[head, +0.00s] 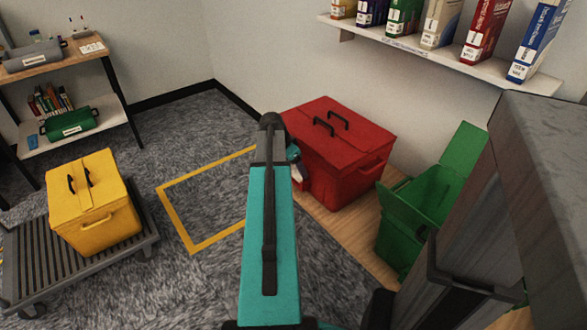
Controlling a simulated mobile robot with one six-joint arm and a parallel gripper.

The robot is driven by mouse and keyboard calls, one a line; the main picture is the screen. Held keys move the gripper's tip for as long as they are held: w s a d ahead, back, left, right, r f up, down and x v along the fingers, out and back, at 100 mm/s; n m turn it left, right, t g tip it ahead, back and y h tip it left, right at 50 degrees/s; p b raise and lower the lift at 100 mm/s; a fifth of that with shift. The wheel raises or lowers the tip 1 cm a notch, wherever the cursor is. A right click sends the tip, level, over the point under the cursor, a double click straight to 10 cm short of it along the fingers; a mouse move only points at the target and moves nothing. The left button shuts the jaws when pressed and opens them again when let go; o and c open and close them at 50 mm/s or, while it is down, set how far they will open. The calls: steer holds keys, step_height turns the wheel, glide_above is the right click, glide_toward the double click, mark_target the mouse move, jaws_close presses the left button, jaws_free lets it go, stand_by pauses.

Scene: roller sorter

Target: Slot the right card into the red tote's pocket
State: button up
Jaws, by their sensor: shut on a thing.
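The red tote (345,135) stands at the centre right with its lid shut and two dark handles on top. My arm reaches forward and hides most of my gripper (294,156). Only a small part of the gripper shows, beside the tote's left side. It is shut on a small whitish piece (299,172), which looks like a card, against or close to that side. Whether it touches the tote cannot be told. The tote's pocket cannot be made out behind my arm.
A green tote (408,210) with its lid open stands right of the red one. A yellow tote (85,215) sits on a grey roller cart (25,265). A wall shelf (440,55) holds binders. A yellow-taped floor area (180,222) is bare.

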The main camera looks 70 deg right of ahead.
steer(key=o, duration=1.1)
steer(key=p+v, duration=0.2)
steer(key=v, duration=1.2)
steer(key=shift+a+f, duration=0.1)
steer(key=shift+f, duration=0.05)
